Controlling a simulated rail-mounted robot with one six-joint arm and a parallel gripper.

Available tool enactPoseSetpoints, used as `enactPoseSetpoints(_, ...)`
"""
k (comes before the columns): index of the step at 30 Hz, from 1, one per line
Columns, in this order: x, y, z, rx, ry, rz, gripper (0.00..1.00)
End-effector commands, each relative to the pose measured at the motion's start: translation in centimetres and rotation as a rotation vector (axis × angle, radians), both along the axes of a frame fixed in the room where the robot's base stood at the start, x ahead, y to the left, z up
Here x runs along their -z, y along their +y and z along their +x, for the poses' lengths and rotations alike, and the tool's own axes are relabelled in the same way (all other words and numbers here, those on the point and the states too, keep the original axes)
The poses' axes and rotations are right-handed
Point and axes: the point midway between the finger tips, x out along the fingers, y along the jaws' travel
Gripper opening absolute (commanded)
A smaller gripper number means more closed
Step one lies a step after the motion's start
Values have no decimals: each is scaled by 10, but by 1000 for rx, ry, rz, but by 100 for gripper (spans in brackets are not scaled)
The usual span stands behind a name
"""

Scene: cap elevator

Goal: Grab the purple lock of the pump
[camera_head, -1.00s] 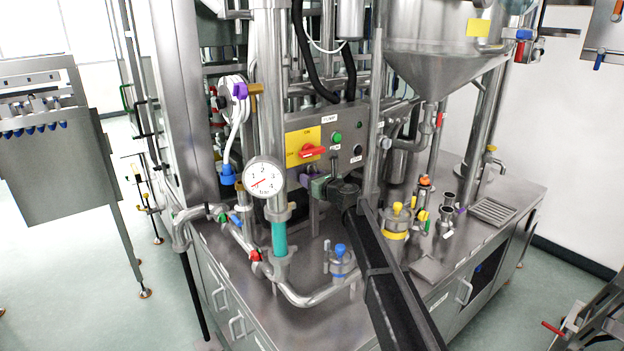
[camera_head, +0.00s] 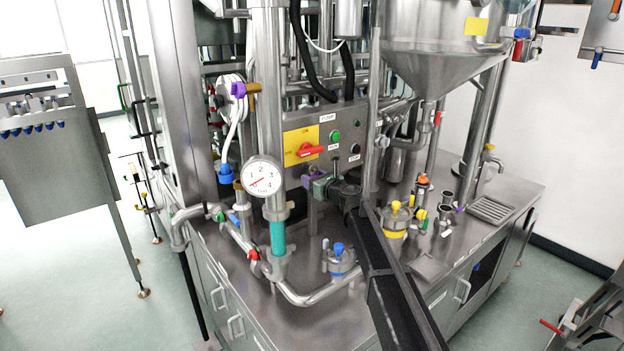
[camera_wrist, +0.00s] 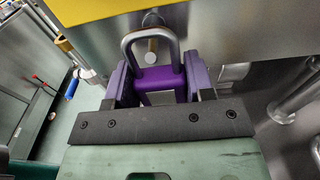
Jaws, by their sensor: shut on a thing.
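The purple lock (camera_wrist: 160,78) shows in the wrist view with its grey shackle up around a metal peg below a yellow plate. My gripper (camera_wrist: 158,88) has a purple finger on each side of the lock and is shut on it. A dark bar across my gripper hides the lower part of the lock. In the head view my gripper (camera_head: 311,182) is just below the pump panel (camera_head: 328,140). The lock cannot be told apart from the purple fingers there.
A red switch (camera_head: 311,150) on a yellow plate is just above my gripper. A pressure gauge (camera_head: 262,177) on a vertical pipe stands to its left. A blue-topped valve (camera_head: 339,259) and a yellow-capped vessel (camera_head: 396,219) stand on the steel bench near my arm.

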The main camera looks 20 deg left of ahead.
Motion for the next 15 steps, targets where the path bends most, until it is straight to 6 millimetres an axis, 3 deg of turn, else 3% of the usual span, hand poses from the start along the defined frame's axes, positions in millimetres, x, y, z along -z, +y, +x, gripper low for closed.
enactPoseSetpoints(15, 0, -11, -7, 1, 0, 0, 23)
